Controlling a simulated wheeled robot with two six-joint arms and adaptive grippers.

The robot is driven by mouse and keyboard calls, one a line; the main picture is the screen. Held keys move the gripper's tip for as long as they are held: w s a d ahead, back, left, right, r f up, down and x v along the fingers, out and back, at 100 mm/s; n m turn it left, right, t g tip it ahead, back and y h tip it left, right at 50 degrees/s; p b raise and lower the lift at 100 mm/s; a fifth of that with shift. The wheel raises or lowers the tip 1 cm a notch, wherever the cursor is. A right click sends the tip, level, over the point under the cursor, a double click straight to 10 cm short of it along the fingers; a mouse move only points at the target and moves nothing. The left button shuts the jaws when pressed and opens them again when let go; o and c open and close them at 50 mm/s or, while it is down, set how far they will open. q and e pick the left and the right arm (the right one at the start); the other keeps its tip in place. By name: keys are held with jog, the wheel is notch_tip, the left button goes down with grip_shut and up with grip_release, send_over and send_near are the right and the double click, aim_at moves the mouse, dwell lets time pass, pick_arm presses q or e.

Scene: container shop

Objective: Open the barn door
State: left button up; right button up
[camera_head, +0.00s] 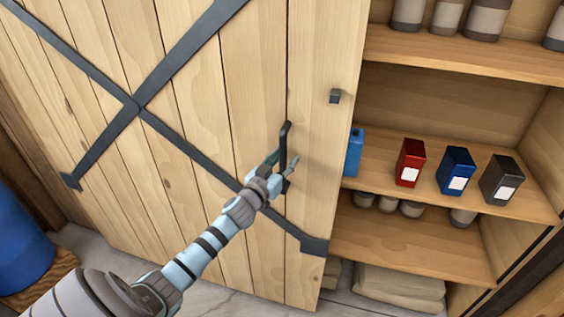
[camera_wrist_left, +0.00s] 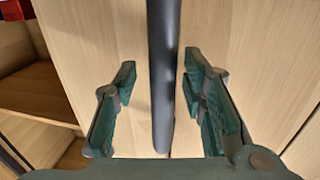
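The barn door (camera_head: 215,110) is pale wood planks with dark metal braces and fills the left and middle of the head view. Its dark vertical bar handle (camera_head: 286,135) is near the door's right edge. My left gripper (camera_head: 281,161) is at the handle. In the left wrist view the handle (camera_wrist_left: 163,60) runs between the two green fingers of the left gripper (camera_wrist_left: 160,85), with a visible gap on the left side and a narrower one on the right. The fingers are apart, not clamped on it. My right gripper is not in view.
Right of the door's edge, shelves (camera_head: 450,58) stand exposed with a red box (camera_head: 410,162), a blue box (camera_head: 456,170) and a dark box (camera_head: 501,179). Another blue box (camera_head: 354,152) is partly hidden by the door. A blue barrel (camera_head: 22,240) stands at far left.

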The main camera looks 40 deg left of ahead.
pick_arm(q)
jog(key=s+d, duration=0.2)
jog(key=s, duration=0.9)
jog(key=shift+s, duration=0.35)
jog(key=shift+w, duration=0.1)
